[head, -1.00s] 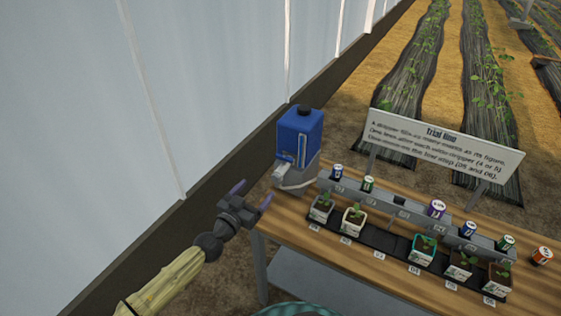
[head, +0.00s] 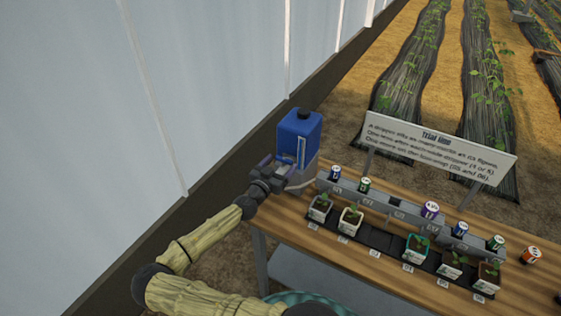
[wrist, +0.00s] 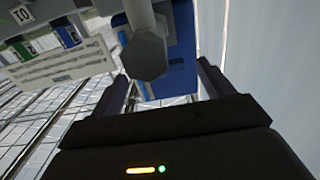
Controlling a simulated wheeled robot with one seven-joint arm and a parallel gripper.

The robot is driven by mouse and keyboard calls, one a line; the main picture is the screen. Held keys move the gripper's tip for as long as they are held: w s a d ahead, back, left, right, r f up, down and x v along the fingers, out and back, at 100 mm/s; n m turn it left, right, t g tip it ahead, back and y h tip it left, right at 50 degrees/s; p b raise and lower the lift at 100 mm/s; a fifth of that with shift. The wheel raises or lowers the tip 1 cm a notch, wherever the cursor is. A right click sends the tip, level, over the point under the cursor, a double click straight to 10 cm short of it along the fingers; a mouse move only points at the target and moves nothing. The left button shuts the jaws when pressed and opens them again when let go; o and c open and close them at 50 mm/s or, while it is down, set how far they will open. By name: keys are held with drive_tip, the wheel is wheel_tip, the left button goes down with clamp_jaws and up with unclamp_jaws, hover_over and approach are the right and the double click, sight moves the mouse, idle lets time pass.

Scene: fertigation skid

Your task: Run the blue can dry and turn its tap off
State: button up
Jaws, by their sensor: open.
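The blue can (head: 299,134) with a black cap stands upright on a grey stand at the far left end of the wooden bench. In the wrist view the can's blue body (wrist: 181,50) is behind a grey tap (wrist: 146,52) with a six-sided end. My gripper (head: 272,165) is at the can's lower left front, its jaws open. In the wrist view its two fingers stand apart, with the tap's end between and beyond them; I cannot tell whether they touch it. In the head view my gripper hides the tap. The can's liquid level is not readable.
A grey rail (head: 395,209) with several small labelled cans runs along the bench (head: 330,241). Potted seedlings stand in a black tray (head: 375,237) before it. A sign (head: 437,146) titled "Trial line" stands behind. A pale wall (head: 220,80) is on the left.

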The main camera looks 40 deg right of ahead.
drive_tip(key=shift+w+d, duration=0.15)
drive_tip(key=shift+d, duration=0.2)
drive_tip(key=c, duration=1)
